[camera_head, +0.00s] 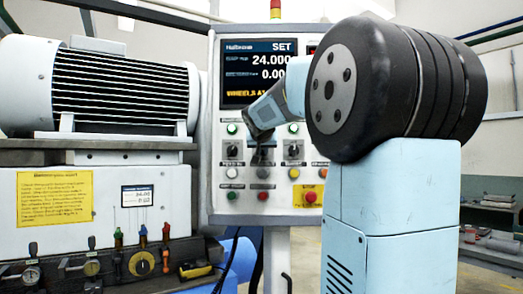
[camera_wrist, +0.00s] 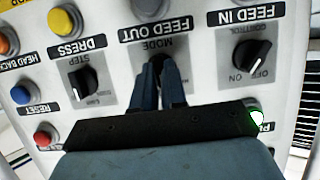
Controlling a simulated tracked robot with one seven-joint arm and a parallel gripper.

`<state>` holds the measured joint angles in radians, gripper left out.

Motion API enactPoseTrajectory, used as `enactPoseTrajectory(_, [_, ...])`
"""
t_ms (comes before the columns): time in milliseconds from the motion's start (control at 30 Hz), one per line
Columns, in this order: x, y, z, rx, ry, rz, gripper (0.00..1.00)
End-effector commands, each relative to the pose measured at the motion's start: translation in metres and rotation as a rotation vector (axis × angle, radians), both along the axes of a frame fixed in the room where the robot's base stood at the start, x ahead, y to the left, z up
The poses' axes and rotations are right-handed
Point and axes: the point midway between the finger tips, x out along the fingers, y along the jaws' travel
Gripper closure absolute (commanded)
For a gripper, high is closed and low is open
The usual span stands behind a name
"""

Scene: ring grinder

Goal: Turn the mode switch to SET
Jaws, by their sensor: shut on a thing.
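The mode switch (camera_wrist: 158,58) is a dark rotary knob on the grey control panel, under a MODE label that appears upside down in the wrist view. My gripper (camera_wrist: 161,72) is shut on the knob, one dark finger on each side. The fingers hide most of the knob, so I cannot read its pointer. In the head view my gripper (camera_head: 262,152) reaches the middle of the panel and covers the switch. The panel's screen (camera_head: 262,73) shows SET in its top bar.
A control knob (camera_wrist: 252,54) and a step knob (camera_wrist: 82,78) flank the mode switch. Several coloured push buttons surround them, including a red emergency button (camera_head: 310,197) on yellow. A motor (camera_head: 110,85) stands left of the panel (camera_head: 213,130). My arm hides the panel's upper right.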

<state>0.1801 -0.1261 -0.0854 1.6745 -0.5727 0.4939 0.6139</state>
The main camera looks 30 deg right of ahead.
Motion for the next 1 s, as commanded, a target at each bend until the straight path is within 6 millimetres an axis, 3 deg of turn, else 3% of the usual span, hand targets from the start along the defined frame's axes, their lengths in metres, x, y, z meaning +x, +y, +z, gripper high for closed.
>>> enactPoseTrajectory(300, [0.001, 0.000, -0.003, 0.003, 0.005, 0.000, 1.00])
enactPoseTrajectory(333, [0.001, 0.000, -0.003, 0.003, 0.005, 0.000, 0.87])
enactPoseTrajectory(600, [0.000, 0.000, -0.001, 0.002, 0.003, 0.000, 0.63])
enactPoseTrajectory(1000, [-0.010, 0.006, 0.005, 0.001, 0.000, 0.000, 0.63])
